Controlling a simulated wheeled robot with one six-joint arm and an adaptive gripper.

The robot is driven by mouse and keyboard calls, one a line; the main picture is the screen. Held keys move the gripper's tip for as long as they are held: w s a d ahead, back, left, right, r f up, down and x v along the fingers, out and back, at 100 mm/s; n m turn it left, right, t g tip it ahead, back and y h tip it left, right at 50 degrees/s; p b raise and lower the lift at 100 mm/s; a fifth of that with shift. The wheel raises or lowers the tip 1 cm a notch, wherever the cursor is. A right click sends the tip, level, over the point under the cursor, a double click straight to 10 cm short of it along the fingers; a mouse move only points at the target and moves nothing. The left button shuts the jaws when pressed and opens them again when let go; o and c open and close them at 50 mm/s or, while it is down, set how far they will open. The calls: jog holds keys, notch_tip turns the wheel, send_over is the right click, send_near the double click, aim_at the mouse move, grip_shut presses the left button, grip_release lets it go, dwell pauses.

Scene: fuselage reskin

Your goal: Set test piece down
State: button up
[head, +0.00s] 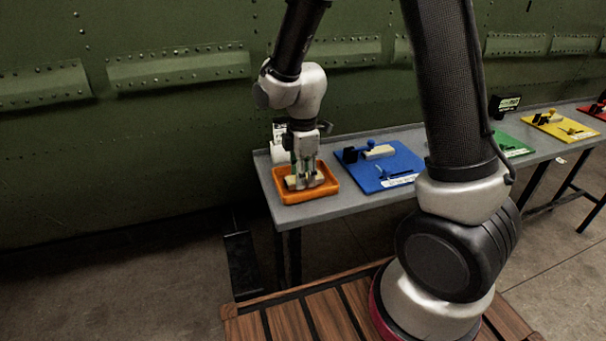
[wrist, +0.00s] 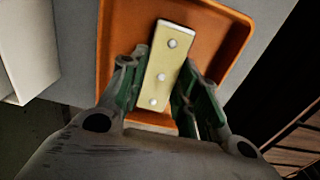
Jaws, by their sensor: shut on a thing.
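The test piece (wrist: 162,68) is a pale yellow block with a few white round rivet heads in a row on its face. In the wrist view it lies between the two fingers of my gripper (wrist: 158,90), which is shut on it. Below it is an orange tray (wrist: 215,30). In the head view my gripper (head: 305,182) points down into the orange tray (head: 288,197) at the table's left end, with the pale piece (head: 292,182) low between the fingers. I cannot tell whether the piece touches the tray floor.
The grey table (head: 330,206) also bears a blue board (head: 385,183) with fixtures, and green (head: 512,147), yellow (head: 560,125) and red (head: 597,108) boards farther right. A white object (head: 279,152) stands behind the tray. The green riveted fuselage wall (head: 180,130) is close behind.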

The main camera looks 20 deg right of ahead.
jog(key=shift+f, duration=0.15)
jog(key=o, duration=1)
notch_tip(320, 180, up, 12)
jog(key=s+d+r+m+t, duration=0.1)
jog(key=s+d+r+m, duration=0.2)
jog(key=s+d+m, duration=0.2)
jog(key=s+d+r+m+t, duration=0.1)
jog(key=s+d+r+m, duration=0.3)
jog(key=s+m, duration=0.3)
jog(key=s+d+r+m+t, duration=0.2)
jog(key=s+d+r+m, duration=0.1)
jog(key=s+d+m, duration=0.3)
jog(key=shift+s+d+r, duration=0.15)
jog(key=shift+s+r, duration=0.1)
jog(key=shift+s, duration=0.3)
